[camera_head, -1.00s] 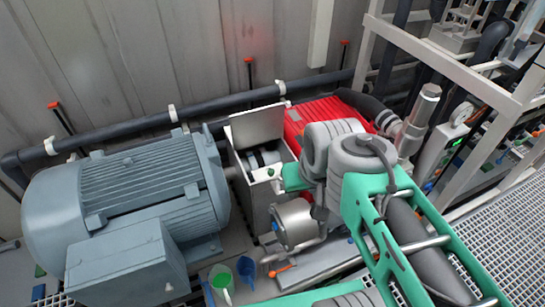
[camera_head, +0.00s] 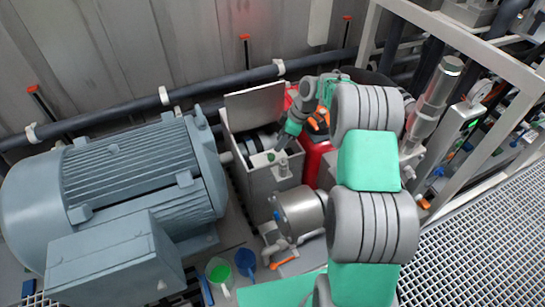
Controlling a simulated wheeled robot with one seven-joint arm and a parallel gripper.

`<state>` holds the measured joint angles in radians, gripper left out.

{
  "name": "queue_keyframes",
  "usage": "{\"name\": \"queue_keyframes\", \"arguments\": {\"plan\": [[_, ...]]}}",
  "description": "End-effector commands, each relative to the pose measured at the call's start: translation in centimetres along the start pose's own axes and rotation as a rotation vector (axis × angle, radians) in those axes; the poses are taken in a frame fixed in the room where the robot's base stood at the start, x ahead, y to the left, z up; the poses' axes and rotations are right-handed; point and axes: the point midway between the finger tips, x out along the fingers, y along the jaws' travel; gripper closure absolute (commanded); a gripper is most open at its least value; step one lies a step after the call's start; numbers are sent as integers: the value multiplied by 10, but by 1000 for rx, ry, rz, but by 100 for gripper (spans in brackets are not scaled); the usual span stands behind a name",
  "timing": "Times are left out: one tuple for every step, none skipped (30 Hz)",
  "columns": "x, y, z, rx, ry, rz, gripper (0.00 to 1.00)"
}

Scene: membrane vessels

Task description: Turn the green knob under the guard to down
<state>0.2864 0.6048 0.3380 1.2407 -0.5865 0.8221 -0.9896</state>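The green knob (camera_head: 270,157) is a small green spot on the top front edge of a grey metal box (camera_head: 262,182). The box has a raised lid, seemingly the guard (camera_head: 254,107), standing open at its back. My gripper (camera_head: 281,146) reaches in from the right, just above and right of the knob, pointing down and left. Its fingertips are small and dark here, so I cannot tell whether they are apart or touch the knob. The knob's pointing direction is too small to read.
A large blue-grey motor (camera_head: 130,180) stands close on the left. A red machine (camera_head: 315,160) is partly hidden behind my arm. A metal cylinder (camera_head: 300,212) sits below the box. A green cup (camera_head: 219,270) and a blue scoop (camera_head: 245,261) lie lower down. Grating fills the right.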

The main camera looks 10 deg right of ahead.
Motion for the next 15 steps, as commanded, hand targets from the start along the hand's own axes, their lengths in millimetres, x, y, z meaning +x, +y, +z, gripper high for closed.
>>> {"name": "queue_keyframes", "arguments": {"plan": [[6, 2, 1, -11, 4, -3, 64], [9, 2, 1, -15, 6, -5, 64], [13, 2, 1, -17, 6, -6, 64], [16, 1, 1, -18, 6, -6, 64], [21, 1, 0, -17, 5, -7, 64], [29, 0, 0, -17, 5, -8, 64], [34, 0, 0, -17, 5, -8, 64], [40, 0, 0, -15, 4, -8, 64], [48, 1, 0, -15, 5, -6, 64], [54, 0, 0, -15, 4, -7, 64], [60, 0, 0, -15, 4, -8, 64], [66, 1, 0, -15, 5, -6, 64], [70, 1, 0, -15, 4, -6, 64], [73, 1, 0, -15, 4, -5, 64], [77, 1, 0, -15, 4, -4, 64]]}}
